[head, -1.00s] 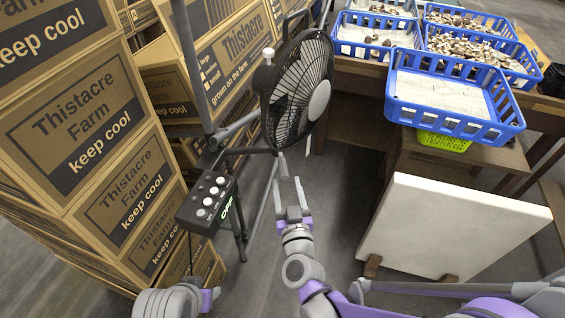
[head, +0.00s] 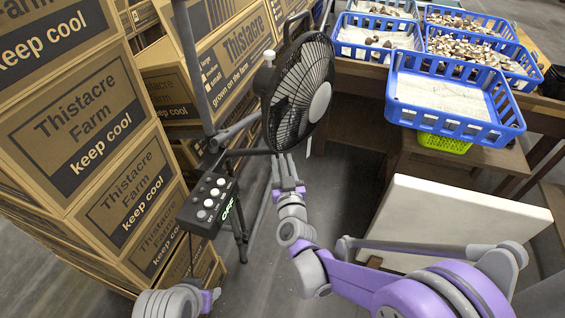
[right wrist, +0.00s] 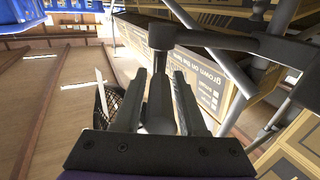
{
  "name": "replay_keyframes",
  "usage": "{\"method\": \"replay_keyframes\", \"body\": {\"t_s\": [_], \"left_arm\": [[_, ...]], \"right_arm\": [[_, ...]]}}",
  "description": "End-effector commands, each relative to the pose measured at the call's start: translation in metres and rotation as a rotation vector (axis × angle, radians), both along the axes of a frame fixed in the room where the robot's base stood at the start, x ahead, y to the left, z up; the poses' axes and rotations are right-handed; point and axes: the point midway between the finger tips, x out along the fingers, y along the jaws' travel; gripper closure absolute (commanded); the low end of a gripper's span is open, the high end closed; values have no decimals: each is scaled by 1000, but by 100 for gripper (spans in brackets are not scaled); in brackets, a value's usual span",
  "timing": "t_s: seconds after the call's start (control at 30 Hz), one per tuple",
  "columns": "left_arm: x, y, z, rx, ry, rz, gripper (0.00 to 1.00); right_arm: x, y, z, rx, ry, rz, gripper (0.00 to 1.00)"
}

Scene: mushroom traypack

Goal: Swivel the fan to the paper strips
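The black fan (head: 298,88) stands on a dark stand, its round cage facing right toward the table. A narrow white strip (head: 309,146), apparently paper, hangs just below the cage's right side. Two pale strips, one of them here (right wrist: 75,86), show in the right wrist view. My right gripper (head: 283,162) is open just below the fan cage. In the right wrist view its fingers (right wrist: 160,85) stand apart, with a grey part of the fan or its stand between or behind them; contact is unclear. My left gripper (head: 212,297) is low at left, its fingers mostly hidden.
A black control box (head: 209,203) with pale knobs is on the stand. Stacked cardboard boxes (head: 95,150) fill the left. Blue crates (head: 455,125) stand on the wooden table at right, above a white panel (head: 450,225).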

Motion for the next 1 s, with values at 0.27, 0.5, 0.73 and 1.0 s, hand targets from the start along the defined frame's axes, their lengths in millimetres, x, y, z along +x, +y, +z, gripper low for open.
{"method": "replay_keyframes", "body": {"t_s": [0.27, 0.5, 0.73, 1.0], "left_arm": [[0, 0, 0, 0, 0, 0, 50], [0, 0, 0, 0, 0, 0, 50], [0, 0, 0, 0, 0, 0, 50], [0, 0, 0, 0, 0, 0, 50]], "right_arm": [[0, 0, 0, 0, 0, 0, 100], [0, 0, 0, 0, 0, 0, 100], [0, 0, 0, 0, 0, 0, 100], [0, 0, 0, 0, 0, 0, 100]]}}
